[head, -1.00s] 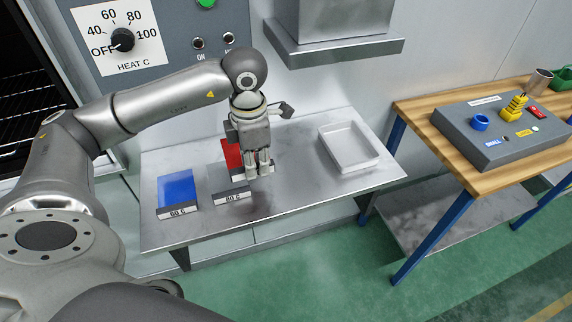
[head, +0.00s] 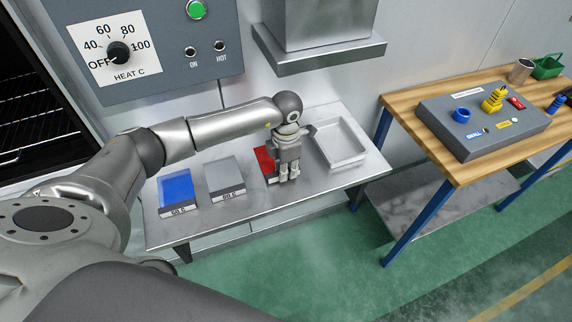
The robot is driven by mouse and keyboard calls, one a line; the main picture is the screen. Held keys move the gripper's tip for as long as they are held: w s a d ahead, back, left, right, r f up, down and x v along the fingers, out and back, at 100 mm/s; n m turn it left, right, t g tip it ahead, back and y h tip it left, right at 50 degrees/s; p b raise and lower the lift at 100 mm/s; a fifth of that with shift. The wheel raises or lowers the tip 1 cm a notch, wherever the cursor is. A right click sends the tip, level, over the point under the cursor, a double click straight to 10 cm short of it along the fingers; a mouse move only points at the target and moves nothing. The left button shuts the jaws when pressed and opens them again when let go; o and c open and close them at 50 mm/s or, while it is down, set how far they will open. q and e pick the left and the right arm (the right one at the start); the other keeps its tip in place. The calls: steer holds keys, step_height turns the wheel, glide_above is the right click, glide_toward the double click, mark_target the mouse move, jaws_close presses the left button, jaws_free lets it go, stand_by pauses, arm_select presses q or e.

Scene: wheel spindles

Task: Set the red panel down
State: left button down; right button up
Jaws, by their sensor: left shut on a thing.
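The red panel (head: 264,160) is in the head view on or just above the metal table (head: 240,200), to the right of the grey panel labelled 80 C. My left gripper (head: 288,181) is shut on the red panel, fingers pointing down, and hides its right and lower part. I cannot tell whether the panel touches the table. My right gripper is not in view.
A blue panel (head: 176,188) labelled 60 C and the grey panel (head: 225,176) stand left of the red one. A white tray (head: 357,160) lies close on the right. A wooden bench (head: 475,172) with a grey box (head: 470,144) stands further right.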

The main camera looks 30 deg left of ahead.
arm_select(q)
steer(key=shift+f, duration=0.2)
steer(key=c, duration=1.8)
jaws_free()
steer(key=shift+f, duration=0.15)
steer(key=shift+c, duration=0.2)
steer(key=o, duration=0.5)
steer(key=shift+c, duration=0.2)
step_height(320, 180, up, 12)
steer(key=b, duration=0.4)
steer(key=shift+r+b, duration=0.2)
steer(key=shift+b, duration=0.1)
